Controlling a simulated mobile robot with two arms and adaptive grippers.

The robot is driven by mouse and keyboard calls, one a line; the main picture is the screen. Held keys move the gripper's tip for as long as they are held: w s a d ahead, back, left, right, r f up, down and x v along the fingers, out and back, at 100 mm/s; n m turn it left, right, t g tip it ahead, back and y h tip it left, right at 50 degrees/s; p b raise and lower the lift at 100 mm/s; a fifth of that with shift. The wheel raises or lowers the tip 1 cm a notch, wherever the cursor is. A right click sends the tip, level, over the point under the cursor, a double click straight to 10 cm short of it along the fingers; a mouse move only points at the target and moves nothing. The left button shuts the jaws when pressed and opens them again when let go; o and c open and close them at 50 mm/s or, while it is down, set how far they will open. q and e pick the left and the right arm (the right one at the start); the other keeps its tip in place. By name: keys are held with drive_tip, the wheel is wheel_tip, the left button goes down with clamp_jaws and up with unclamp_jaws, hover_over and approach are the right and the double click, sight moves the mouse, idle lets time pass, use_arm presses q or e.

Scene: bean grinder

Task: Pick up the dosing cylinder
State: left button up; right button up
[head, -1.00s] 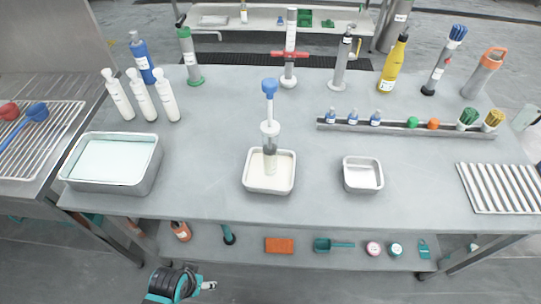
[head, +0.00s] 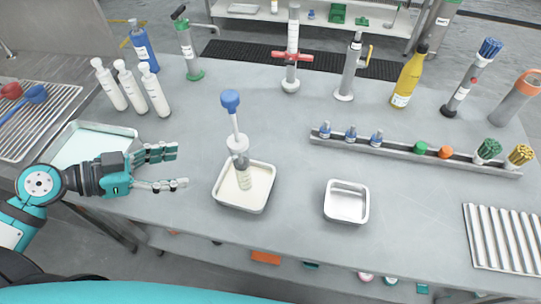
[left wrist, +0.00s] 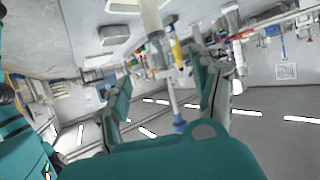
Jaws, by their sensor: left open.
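The dosing cylinder appears to be the clear cylinder (head: 243,176) with a white collar and a blue-knobbed plunger. It stands slightly tilted in a square tray of pale content (head: 261,203) near the table's middle. My left gripper (head: 180,167) is open and empty, left of the cylinder, its fingers pointing towards it with a gap between. In the left wrist view the cylinder (left wrist: 157,50) shows upside down between the spread fingers (left wrist: 165,90), its blue knob near the bottom. My right gripper is not in view.
A larger tray (head: 127,130) lies partly behind my left gripper. White bottles (head: 130,85) stand beyond it. An empty metal tray (head: 346,219) is right of the cylinder. A rail (head: 400,158) with small parts lies behind that. Bare tabletop surrounds the cylinder's tray.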

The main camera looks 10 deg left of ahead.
sight(241, 159)
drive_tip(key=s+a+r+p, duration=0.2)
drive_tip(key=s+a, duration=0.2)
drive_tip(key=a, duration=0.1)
use_arm(q)
drive_tip(key=p+x, duration=0.4)
drive_tip(key=x, duration=1.1)
drive_tip(key=shift+d+p, duration=0.25)
drive_tip(key=shift+p, duration=0.15)
drive_tip(key=shift+w+d+f, duration=0.1)
drive_tip(key=shift+d, duration=0.05)
drive_tip(key=shift+c, duration=0.6)
clamp_jaws()
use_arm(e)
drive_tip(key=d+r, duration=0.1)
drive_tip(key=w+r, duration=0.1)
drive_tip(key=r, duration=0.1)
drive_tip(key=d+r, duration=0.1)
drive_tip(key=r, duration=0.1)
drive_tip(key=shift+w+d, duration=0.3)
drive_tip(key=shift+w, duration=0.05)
